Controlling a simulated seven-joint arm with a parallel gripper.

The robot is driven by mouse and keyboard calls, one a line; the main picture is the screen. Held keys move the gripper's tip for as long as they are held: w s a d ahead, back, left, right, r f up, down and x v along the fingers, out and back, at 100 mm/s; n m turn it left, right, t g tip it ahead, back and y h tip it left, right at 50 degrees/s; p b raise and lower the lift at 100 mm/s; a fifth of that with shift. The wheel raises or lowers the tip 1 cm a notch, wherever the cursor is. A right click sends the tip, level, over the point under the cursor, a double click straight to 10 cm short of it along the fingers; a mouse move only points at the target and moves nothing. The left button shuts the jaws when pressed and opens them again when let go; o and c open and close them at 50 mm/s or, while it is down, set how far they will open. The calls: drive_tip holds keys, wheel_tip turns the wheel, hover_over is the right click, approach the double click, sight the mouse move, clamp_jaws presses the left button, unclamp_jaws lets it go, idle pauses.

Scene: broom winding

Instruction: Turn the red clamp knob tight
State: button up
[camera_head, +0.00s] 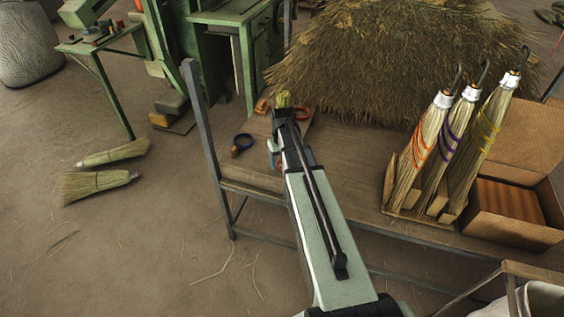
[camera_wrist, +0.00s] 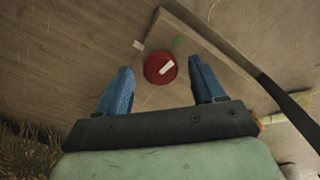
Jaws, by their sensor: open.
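The red clamp knob (camera_wrist: 160,68) shows in the wrist view as a round red disc with a pale bar across its top. It sits on a light brown board on the table. My gripper (camera_wrist: 162,82) is open, with one blue finger on each side of the knob and a gap on both sides. In the head view my arm hides the knob and most of my gripper; only a bit of red and blue shows at the arm's left edge.
Two small brooms (camera_head: 97,184) lie on the floor.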

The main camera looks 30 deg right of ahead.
wheel_tip(320, 180, up, 13)
idle(0.6)
drive_tip(key=shift+f, duration=0.1)
idle(0.4)
drive_tip(key=s+a+f+m, duration=0.1)
drive_tip(key=s+a+f, duration=0.2)
drive_tip(key=s+f, duration=0.35)
drive_tip(key=s+a+f+g, duration=0.1)
drive_tip(key=s+a+f, duration=0.25)
drive_tip(key=f, duration=0.65)
drive_tip(key=s+a+f+m, duration=0.1)
drive_tip(key=s+a+f, duration=0.2)
drive_tip(key=s+f, duration=0.45)
drive_tip(key=s+a+f+g, duration=0.2)
drive_tip(key=s+f, duration=0.3)
drive_tip(key=s, duration=0.3)
drive_tip(key=s+a+f+n+g, duration=0.1)
drive_tip(key=s+a+f, duration=0.3)
drive_tip(key=s, duration=0.5)
drive_tip(key=s+a+f+n+g, duration=0.1)
drive_tip(key=s+a+f+g, duration=0.1)
drive_tip(key=s+f, duration=0.5)
drive_tip(key=shift+s+a+f+g, duration=0.35)
drive_tip(key=shift+s+a, duration=0.2)
drive_tip(key=shift+s, duration=0.55)
